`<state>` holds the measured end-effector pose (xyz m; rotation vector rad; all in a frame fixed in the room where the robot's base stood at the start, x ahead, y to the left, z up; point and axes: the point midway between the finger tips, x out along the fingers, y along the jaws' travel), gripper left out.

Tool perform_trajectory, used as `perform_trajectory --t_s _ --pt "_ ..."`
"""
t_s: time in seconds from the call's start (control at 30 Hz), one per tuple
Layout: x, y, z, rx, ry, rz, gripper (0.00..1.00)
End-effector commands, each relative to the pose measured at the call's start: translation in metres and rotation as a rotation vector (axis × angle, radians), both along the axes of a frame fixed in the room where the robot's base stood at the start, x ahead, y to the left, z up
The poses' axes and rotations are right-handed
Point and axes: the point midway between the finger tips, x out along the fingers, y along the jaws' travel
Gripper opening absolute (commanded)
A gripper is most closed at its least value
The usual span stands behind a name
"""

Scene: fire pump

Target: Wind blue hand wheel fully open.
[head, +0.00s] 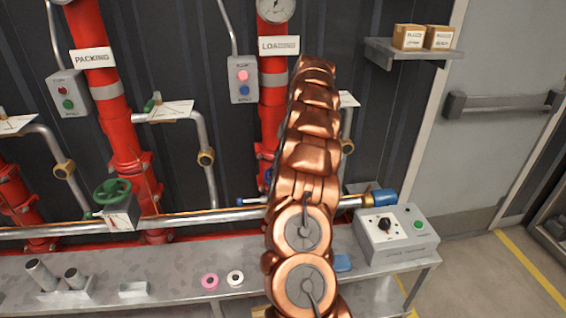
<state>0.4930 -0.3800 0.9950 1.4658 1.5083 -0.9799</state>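The blue hand wheel is almost wholly hidden behind my copper-coloured arm. Only a small blue sliver (267,176) shows at the arm's left edge, in front of the red pipe marked LOADING (272,115), and I cannot tell for sure that it is the wheel's rim. My arm stands upright across the middle of the head view. My gripper does not show, so its opening and any contact with the wheel cannot be seen.
A green hand wheel (112,191) sits left on the PACKING pipe (122,130). A grey control box (395,234) stands at the bench's right end. A pink ring (209,281) and a white ring (235,278) lie on the bench (180,290). Floor is clear at right.

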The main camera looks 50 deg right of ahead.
Motion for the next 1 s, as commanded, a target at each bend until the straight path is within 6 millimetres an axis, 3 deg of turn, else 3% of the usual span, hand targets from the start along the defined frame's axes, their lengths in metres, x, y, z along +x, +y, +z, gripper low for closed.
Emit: perform_trajectory --t_s 0.77,0.8,1.0 --pt "0.0024 0.0002 0.0023 -0.002 0.001 0.6 0.0" --pt "0.0024 0.0002 0.0013 -0.002 0.0 0.612 0.39" --pt "0.0024 0.0003 0.0004 -0.001 0.0 0.606 0.6"
